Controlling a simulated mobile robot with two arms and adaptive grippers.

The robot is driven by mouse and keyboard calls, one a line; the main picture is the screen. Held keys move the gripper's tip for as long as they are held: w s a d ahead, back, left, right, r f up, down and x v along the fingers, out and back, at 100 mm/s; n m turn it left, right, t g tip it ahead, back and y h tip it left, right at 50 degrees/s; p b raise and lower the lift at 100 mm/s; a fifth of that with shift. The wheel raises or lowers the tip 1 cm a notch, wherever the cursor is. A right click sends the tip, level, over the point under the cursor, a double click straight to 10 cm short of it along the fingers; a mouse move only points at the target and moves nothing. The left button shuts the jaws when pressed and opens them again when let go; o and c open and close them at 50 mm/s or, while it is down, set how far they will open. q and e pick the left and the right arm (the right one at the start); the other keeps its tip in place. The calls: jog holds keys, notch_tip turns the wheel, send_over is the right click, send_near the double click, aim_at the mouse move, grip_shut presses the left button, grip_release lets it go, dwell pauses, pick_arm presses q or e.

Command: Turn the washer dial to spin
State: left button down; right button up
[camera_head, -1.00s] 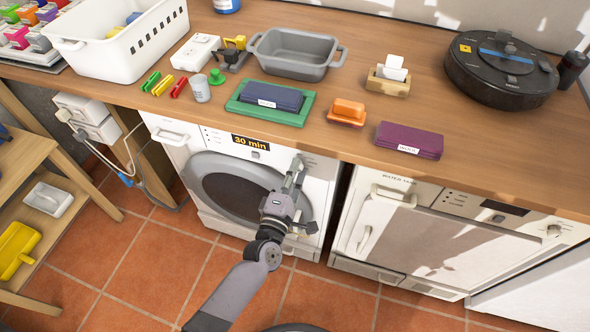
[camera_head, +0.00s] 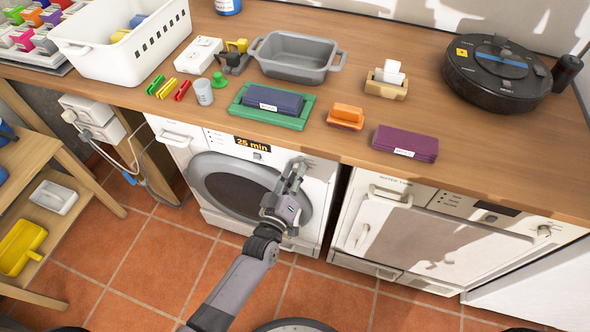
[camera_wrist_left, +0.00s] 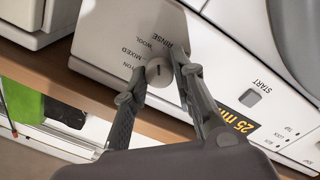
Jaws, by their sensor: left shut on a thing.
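The white washer (camera_head: 320,195) stands under the wooden counter, with a round dark door. Its display (camera_head: 252,144) reads 25 min. My left gripper (camera_head: 297,168) is at the upper right of the washer front and hides the dial in the head view. In the left wrist view, the pale round dial (camera_wrist_left: 159,73) sits between the two fingers of my gripper, which is shut on it. A short dark mark shows on the dial. RINSE, WOOL, MIXED and a partly cut-off label ending in TON are readable around it; no spin label is readable. My right gripper is out of view.
A second white appliance (camera_head: 405,235) stands right of the washer. The counter (camera_head: 330,165) above holds a grey pan (camera_head: 295,58), a purple block (camera_head: 405,142), a white basket (camera_head: 125,50) and a robot vacuum (camera_head: 497,75). A wooden shelf (camera_head: 85,185) stands at left.

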pick_arm(q)
jog(key=m+p, duration=0.2)
jog(key=m, duration=0.8)
jog(key=shift+f+m, duration=0.1)
jog(key=shift+m, duration=0.2)
dwell(0.4)
jog(key=c, duration=1.3)
grip_release()
jog(key=shift+c, duration=0.2)
jog(key=v, duration=1.2)
jog(key=shift+r, duration=0.35)
